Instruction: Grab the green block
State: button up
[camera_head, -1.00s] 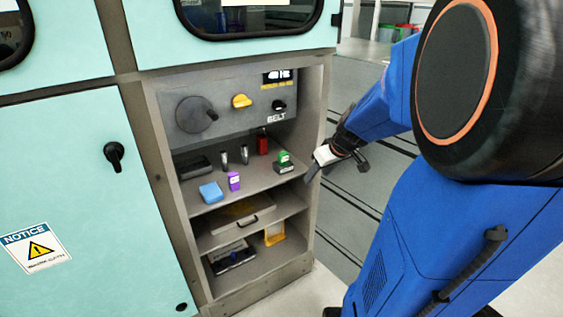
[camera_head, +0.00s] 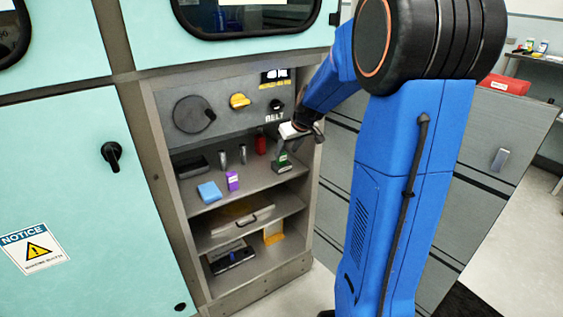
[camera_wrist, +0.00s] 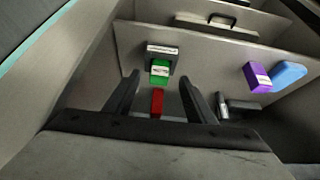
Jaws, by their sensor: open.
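The green block (camera_head: 283,157) stands at the right end of the upper shelf, beside or on a dark base (camera_head: 282,168). It also shows in the wrist view (camera_wrist: 160,76), above and between the fingertips, with a white label on its face. My gripper (camera_head: 290,146) is at the right front of the shelf, close to the green block and partly over it in the head view. In the wrist view the two dark fingers (camera_wrist: 160,86) are apart with nothing held between them. I cannot tell whether they touch the block.
A red block (camera_wrist: 157,102) lies behind the green one. A purple block (camera_head: 232,180) and a blue block (camera_head: 209,191) are on the same shelf to the left. The cabinet's right side wall (camera_head: 305,150) is close to my gripper. Grey cylinders (camera_head: 243,153) stand farther back.

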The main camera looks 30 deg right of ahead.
aim_at(281, 160)
jog(key=shift+w, duration=0.9)
jog(key=shift+x, duration=2.5)
jog(key=c, duration=1.2)
